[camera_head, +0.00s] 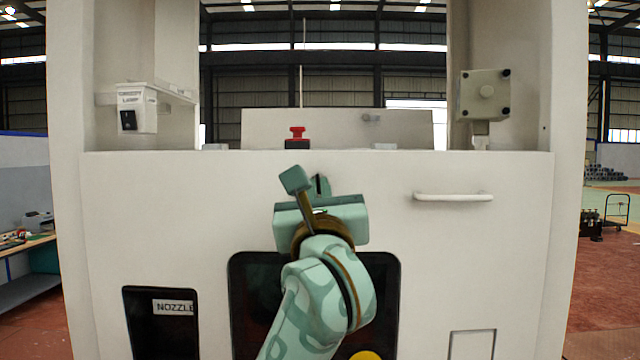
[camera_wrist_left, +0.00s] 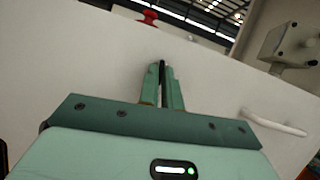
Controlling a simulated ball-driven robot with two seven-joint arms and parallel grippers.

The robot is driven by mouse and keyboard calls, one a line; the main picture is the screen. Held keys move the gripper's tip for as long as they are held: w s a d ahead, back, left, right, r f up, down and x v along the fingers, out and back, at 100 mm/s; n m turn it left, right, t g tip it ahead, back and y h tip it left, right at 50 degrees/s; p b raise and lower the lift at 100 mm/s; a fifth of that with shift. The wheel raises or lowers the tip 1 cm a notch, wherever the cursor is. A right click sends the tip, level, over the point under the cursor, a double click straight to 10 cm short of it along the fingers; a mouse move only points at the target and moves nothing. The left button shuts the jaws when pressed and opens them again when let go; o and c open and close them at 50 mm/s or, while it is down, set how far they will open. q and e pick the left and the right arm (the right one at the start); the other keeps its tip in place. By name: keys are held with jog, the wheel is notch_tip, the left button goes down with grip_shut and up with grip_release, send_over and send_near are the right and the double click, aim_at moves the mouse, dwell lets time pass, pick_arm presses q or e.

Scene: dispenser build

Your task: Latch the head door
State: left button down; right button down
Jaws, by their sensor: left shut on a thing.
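The head door (camera_head: 380,185) is the wide white front panel, and it looks flush with the housing around it. A small dark latch piece (camera_wrist_left: 162,75) stands upright on the panel near its top middle. My left gripper (camera_wrist_left: 162,88) is shut on this dark latch piece, with one green finger on each side of it. In the head view my left gripper (camera_head: 310,188) reaches up from below to the panel, and its fingers and hand hide most of the latch. My right gripper is in neither view.
A white bar handle (camera_head: 452,197) sticks out of the panel to the right. A red button (camera_head: 297,135) stands behind the top edge. A grey box (camera_head: 484,95) hangs at upper right, a white switch box (camera_head: 137,108) at upper left. A dark nozzle opening (camera_head: 160,325) is at lower left.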

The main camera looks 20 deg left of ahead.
pick_arm(q)
jog(key=shift+m+t+h+p, duration=0.3)
jog(key=shift+m+h, duration=0.2)
jog(key=shift+m, duration=0.3)
jog(key=c, duration=1.6)
grip_release()
jog(key=b+v, duration=0.4)
jog(key=v, duration=1.2)
jog(key=shift+s, duration=0.15)
